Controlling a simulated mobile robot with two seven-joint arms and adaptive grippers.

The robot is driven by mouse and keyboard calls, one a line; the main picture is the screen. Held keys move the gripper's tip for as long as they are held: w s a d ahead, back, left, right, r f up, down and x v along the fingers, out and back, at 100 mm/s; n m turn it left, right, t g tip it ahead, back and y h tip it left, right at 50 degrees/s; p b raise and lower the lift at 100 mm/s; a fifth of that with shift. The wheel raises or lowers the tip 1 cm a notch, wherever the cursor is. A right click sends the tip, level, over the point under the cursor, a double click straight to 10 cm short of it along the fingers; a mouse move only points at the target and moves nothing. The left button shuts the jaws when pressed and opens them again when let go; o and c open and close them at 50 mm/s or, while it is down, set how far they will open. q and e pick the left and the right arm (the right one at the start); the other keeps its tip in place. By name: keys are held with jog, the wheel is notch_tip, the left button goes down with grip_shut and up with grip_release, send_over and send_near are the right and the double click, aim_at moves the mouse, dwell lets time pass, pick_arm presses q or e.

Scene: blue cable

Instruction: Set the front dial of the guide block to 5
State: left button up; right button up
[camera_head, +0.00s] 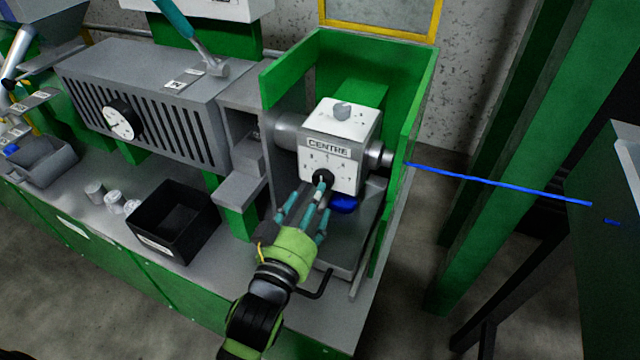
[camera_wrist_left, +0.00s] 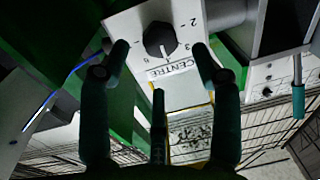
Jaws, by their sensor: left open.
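The guide block (camera_head: 340,140) is a white box marked CENTRE, with a grey knob (camera_head: 342,110) on top. Its dark front dial (camera_head: 322,178) is partly hidden by my left gripper (camera_head: 308,206) in the head view. The left wrist view shows the block upside down, with the front dial (camera_wrist_left: 160,40) above the inverted label. A pale pointer mark shows on the dial, with a 2 and a 3 nearby; the exact setting is hard to read. My left gripper (camera_wrist_left: 160,68) is open, its fingers spread around the dial, and holds nothing. My right gripper is not in view.
Green walls (camera_head: 410,130) stand behind and to the right of the block. A blue cable (camera_head: 500,182) runs from the right wall towards the right. A black bin (camera_head: 172,215) and white cylinders (camera_head: 114,202) stand on the bench at left.

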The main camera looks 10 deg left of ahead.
aim_at(324, 178)
pick_arm(q)
jog(key=w, duration=0.5)
jog(key=shift+w+d, duration=0.1)
jog(key=shift+d, duration=0.2)
jog(key=c, duration=1.1)
